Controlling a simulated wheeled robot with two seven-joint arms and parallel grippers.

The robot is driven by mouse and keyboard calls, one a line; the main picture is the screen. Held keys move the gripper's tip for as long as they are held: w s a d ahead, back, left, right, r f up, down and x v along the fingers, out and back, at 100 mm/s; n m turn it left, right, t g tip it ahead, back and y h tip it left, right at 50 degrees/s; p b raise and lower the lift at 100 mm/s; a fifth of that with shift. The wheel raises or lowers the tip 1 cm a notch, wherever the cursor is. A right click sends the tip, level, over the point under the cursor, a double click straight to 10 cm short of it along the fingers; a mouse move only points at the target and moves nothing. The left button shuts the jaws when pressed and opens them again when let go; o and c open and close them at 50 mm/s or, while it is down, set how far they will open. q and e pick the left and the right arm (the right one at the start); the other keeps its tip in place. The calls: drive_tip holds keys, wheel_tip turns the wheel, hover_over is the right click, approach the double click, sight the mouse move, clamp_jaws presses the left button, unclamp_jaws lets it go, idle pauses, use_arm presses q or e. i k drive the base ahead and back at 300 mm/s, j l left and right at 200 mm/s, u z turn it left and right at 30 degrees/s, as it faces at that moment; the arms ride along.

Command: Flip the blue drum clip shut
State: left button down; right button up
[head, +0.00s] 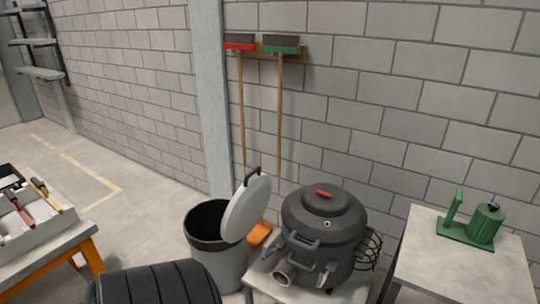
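A dark grey drum (322,232) with a domed lid and a small red handle (324,193) stands on a light table in the head view. A small bluish part (281,241) shows on the drum's left side and may be the blue clip. It is too small to tell whether it is open or shut. A pale lever-like part (325,274) shows at the drum's lower front, near a round pipe opening (284,274). Neither of my grippers is in view, and nothing touches the drum from my side.
A bin (217,262) with its lid (246,208) raised stands left of the drum. A right-hand table (428,262) holds a green device (484,224). A tool tray (38,228) is at far left. A wire basket (371,250) adjoins the drum.

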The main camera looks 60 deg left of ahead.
sight(265, 255)
drive_tip(key=u, duration=0.4)
drive_tip(key=l+u, duration=0.1)
drive_tip(key=u, duration=0.3)
drive_tip(key=k+u, duration=0.1)
drive_tip(key=u, duration=0.7)
drive_tip(key=k+u, duration=0.3)
